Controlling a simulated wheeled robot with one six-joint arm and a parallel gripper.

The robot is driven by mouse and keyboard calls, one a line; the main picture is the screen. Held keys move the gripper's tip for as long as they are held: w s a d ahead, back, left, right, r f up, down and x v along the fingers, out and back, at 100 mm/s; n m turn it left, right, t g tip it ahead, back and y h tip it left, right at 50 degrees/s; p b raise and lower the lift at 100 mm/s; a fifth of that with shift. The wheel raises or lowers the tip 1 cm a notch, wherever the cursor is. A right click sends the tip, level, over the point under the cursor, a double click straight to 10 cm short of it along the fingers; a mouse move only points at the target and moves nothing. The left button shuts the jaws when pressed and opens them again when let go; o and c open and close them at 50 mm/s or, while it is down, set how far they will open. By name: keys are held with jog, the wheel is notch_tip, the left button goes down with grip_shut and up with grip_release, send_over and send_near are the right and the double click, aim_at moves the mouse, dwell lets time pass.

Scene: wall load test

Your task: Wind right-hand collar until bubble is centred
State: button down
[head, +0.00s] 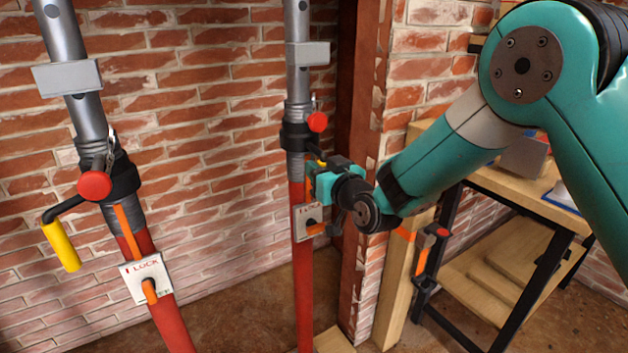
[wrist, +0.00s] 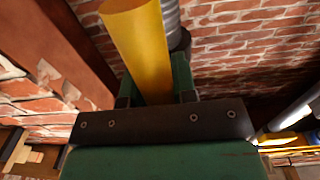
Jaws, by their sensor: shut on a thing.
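The right-hand prop (head: 302,268) is a grey tube above a red tube and stands upright. Its dark right-hand collar (head: 296,137) has a red knob (head: 317,122) on its right. My gripper (head: 319,177) is at the right side of this prop, just below the collar. In the wrist view my gripper (wrist: 156,88) is shut on the yellow crank handle (wrist: 140,45), with one green finger on each side. The handle is mostly hidden in the head view. No bubble can be made out in either view.
A left prop (head: 174,325), tilted, has its own collar, red knob (head: 94,185), yellow crank handle (head: 61,246) and LOCK plate (head: 146,278). The right prop has a similar plate (head: 300,222). A brown post (head: 362,160) and a workbench (head: 530,205) stand to the right.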

jog(key=c, duration=0.9)
grip_release()
jog(key=b+v, duration=0.9)
jog(key=v, duration=0.8)
jog(key=shift+s, duration=0.2)
jog(key=shift+d, duration=0.1)
